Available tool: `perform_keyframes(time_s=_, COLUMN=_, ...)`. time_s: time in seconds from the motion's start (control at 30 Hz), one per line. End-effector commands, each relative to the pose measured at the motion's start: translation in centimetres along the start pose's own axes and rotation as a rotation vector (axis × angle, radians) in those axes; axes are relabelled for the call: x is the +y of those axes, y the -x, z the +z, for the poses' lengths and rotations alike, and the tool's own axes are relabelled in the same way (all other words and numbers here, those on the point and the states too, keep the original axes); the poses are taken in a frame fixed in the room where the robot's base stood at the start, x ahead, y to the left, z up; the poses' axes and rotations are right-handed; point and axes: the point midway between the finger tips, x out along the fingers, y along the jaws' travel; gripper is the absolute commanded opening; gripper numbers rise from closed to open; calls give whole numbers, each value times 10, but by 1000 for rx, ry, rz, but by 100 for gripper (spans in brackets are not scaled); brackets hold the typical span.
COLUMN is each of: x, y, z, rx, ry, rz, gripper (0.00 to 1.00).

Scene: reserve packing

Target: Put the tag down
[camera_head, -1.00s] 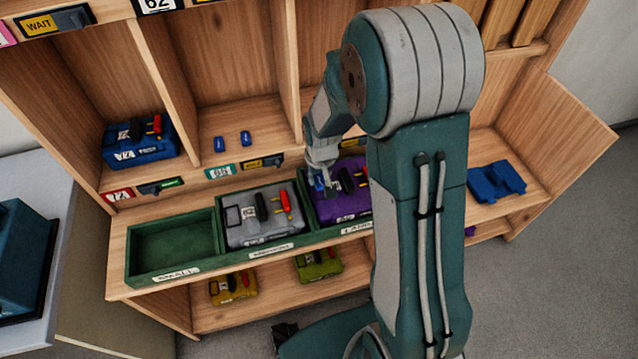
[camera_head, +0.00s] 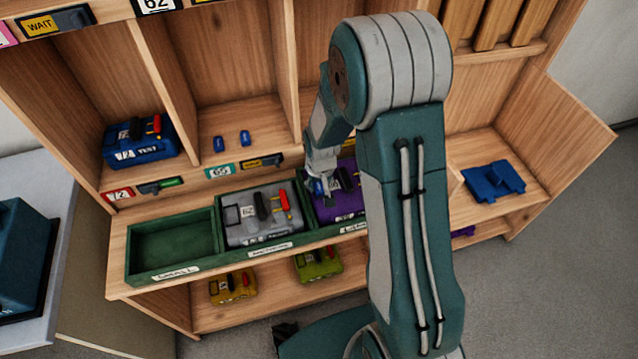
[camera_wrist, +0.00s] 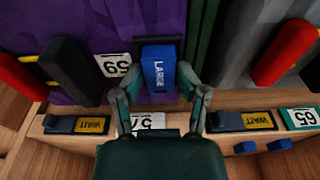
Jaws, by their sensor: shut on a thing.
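My gripper (camera_wrist: 161,92) is shut on a small blue tag (camera_wrist: 159,68) lettered LARGE. In the wrist view the tag is between the fingers, in front of the purple case (camera_wrist: 95,18); I cannot tell whether they touch. In the head view my gripper (camera_head: 325,190) is over the left part of the purple case (camera_head: 350,180), which sits in the right compartment of the green tray (camera_head: 213,262). The case bears a label 59. My arm hides the right side of the case and tray.
A grey case (camera_head: 262,215) fills the middle compartment; the left one is empty. Behind, the shelf edge has a WAIT slider (camera_wrist: 240,121) and number plates. Two small blue pieces (camera_head: 232,141) lie on the shelf. A blue case (camera_head: 139,138) stands left, a folded blue item (camera_head: 494,181) right.

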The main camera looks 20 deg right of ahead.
Motion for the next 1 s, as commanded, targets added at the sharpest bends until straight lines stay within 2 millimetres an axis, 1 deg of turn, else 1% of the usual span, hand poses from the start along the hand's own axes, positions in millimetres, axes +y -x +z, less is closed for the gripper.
perform_keyframes(time_s=0.03, x=0, y=-7, z=7, rx=-19, ry=0, rz=0, gripper=9)
perform_keyframes(time_s=0.07, x=0, y=-7, z=7, rx=-19, ry=0, rz=0, gripper=64)
perform_keyframes(time_s=0.1, x=0, y=-7, z=7, rx=-20, ry=0, rz=0, gripper=70)
perform_keyframes(time_s=0.43, x=0, y=-5, z=7, rx=-19, ry=0, rz=0, gripper=70)
perform_keyframes(time_s=0.57, x=0, y=3, z=4, rx=-14, ry=0, rz=0, gripper=70)
perform_keyframes(time_s=0.67, x=0, y=18, z=3, rx=-10, ry=0, rz=0, gripper=70)
perform_keyframes(time_s=1.0, x=0, y=86, z=1, rx=-7, ry=0, rz=0, gripper=70)
